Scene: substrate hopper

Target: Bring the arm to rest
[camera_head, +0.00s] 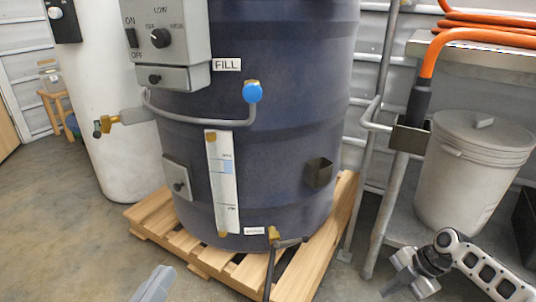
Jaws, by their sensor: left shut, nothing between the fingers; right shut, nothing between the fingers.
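My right arm comes in from the lower right corner. Its gripper (397,283) is shut and empty, low over the floor to the right of the pallet. A grey tip of my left gripper (154,286) shows at the bottom edge, left of centre. It is shut with nothing in it, and the rest of that arm is out of view. Neither gripper touches anything that I can see.
A dark blue hopper drum (270,150) stands on a wooden pallet (185,243) with pipes and valves sticking out. A grey control box (180,35) is on its front. A lidded bucket (465,185) stands at right. Bare floor (70,235) lies at left.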

